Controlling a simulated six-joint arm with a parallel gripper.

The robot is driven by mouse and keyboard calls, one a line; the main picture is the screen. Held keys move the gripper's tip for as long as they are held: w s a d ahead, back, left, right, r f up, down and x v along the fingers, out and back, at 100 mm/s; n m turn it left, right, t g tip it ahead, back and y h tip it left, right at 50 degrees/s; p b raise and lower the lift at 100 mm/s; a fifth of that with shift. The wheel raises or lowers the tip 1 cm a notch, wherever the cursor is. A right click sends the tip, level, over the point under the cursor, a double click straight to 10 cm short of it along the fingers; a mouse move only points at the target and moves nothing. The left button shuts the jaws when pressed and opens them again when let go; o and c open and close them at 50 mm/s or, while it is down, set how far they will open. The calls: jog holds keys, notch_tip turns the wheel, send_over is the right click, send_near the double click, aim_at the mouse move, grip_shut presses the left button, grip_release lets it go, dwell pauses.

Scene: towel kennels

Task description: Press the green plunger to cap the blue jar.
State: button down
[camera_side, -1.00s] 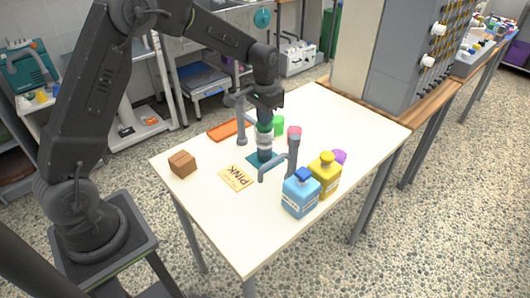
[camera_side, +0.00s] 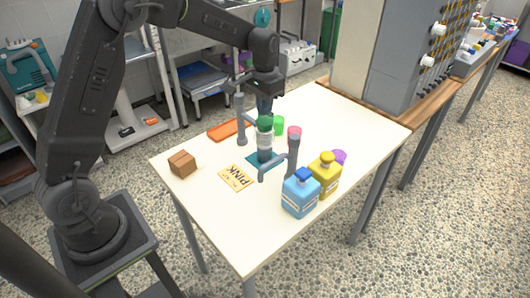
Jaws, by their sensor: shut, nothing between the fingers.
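My gripper (camera_side: 264,109) is shut and empty, pointing down just above a dark green top (camera_side: 265,123). The top sits on a grey-white upright body (camera_side: 264,141), which stands on a teal mat (camera_side: 252,164) mid-table. I cannot tell whether fingertips and top touch. A bright green cylinder (camera_side: 279,125) stands just behind it. A light blue container (camera_side: 300,196) with a darker blue cap stands at the table's front; it is the only blue jar-like thing I see. I cannot tell for sure which green part is the plunger.
A grey post with a pink top (camera_side: 294,133) stands right of the mat, another grey post (camera_side: 241,120) behind left. A yellow bottle (camera_side: 324,176) and a purple item (camera_side: 339,157) are at right.

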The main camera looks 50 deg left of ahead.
dwell(0.3)
notch_tip(320, 180, up, 6)
dwell(0.6)
jog(key=s+d+r+t, duration=0.1)
jog(key=s+d+r, duration=0.25)
jog(key=s, duration=0.35)
jog(key=s+d+r+t, duration=0.2)
jog(key=s+r, duration=0.3)
jog(key=s, duration=0.2)
jog(key=s+d+f+t, duration=0.2)
jog(key=s, duration=1.2)
jog(key=shift+d+f+t, duration=0.2)
jog(key=shift+t, duration=0.1)
jog(key=c, duration=1.8)
grip_release()
